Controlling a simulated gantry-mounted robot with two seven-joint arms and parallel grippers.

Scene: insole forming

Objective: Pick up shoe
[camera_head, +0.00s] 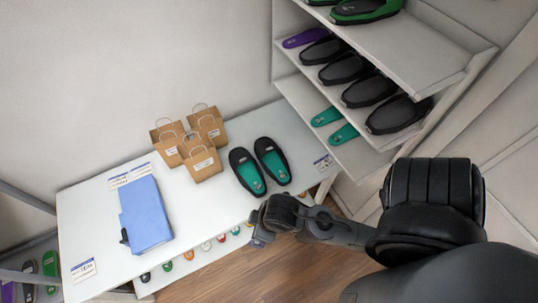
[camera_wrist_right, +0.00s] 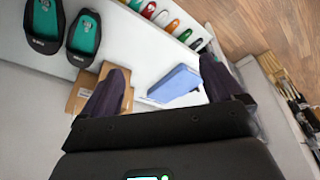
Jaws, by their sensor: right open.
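A pair of black shoes with teal insoles lies side by side on the white table, the left shoe (camera_head: 247,172) and the right shoe (camera_head: 272,161). In the right wrist view the shoes (camera_wrist_right: 43,27) (camera_wrist_right: 84,38) are at the upper left, outside the space between the fingers. My right gripper (camera_head: 262,232) is near the table's front edge, below the shoes in the head view and apart from them. Its two dark fingers are spread with nothing held between them in the right wrist view (camera_wrist_right: 160,88). My left gripper is not in view.
Several brown paper bags (camera_head: 200,160) stand left of the shoes. A blue box-like item (camera_head: 147,215) lies farther left. A shelf rack (camera_head: 430,65) with more shoes and insoles stands at the right. Colourful insoles (camera_head: 205,245) sit below the table front.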

